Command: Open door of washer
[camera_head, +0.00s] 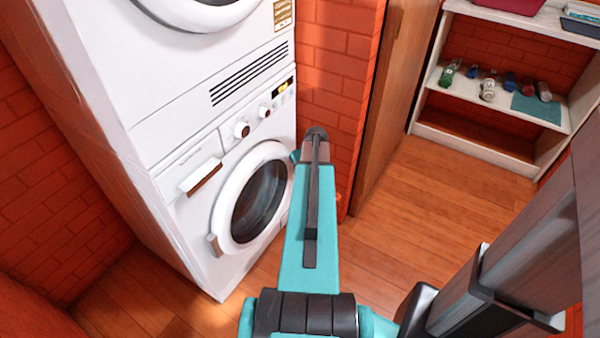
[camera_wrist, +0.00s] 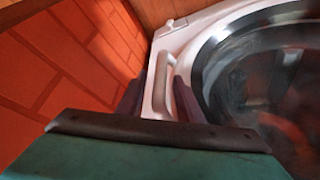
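The white washer (camera_head: 190,185) stands at the left in the head view. Its round door (camera_head: 222,210) looks shut, with dark glass and a handle (camera_head: 213,245) on the lower left rim. The door also shows at the right of the wrist view (camera_wrist: 205,55). A raised white bar like a handle (camera_wrist: 164,75) stands beside its glass there. My gripper (camera_wrist: 158,84) has its two fingers apart, one on each side of this bar in the picture. I cannot tell whether they touch it. In the head view my arm hides the gripper.
A second white machine (camera_head: 160,75) is stacked above the washer. A drawer handle (camera_head: 202,178) and knobs sit above the door. A brick wall (camera_head: 335,85) is close on the right. Wooden floor (camera_head: 430,210) is clear toward a white shelf (camera_head: 475,143) with small items.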

